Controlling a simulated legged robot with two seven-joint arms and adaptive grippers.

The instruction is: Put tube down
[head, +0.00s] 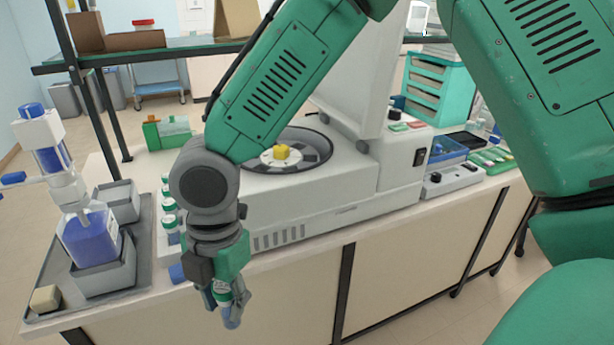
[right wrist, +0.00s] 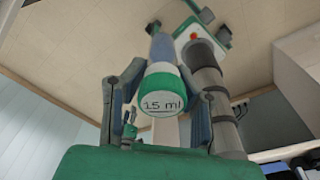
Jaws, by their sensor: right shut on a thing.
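My right gripper (head: 228,298) is shut on a 15 ml tube (head: 221,287) with a green and white cap. It holds the tube in front of the bench's front edge, off the bench top. In the right wrist view the tube's cap (right wrist: 163,92) faces the camera between the two fingers, and its body points away. A rack (head: 163,243) with several green-and-white-capped tubes (head: 169,220) stands on the bench just left of my right forearm, which partly hides it. My left gripper is not in view.
A centrifuge (head: 380,180) with its lid raised stands behind my arm. At left, a grey tray (head: 50,303) bears grey containers (head: 105,278) and a blue-liquid bottle (head: 88,240). A blue object (head: 177,273) lies near the front edge. A shelf (head: 130,55) runs above.

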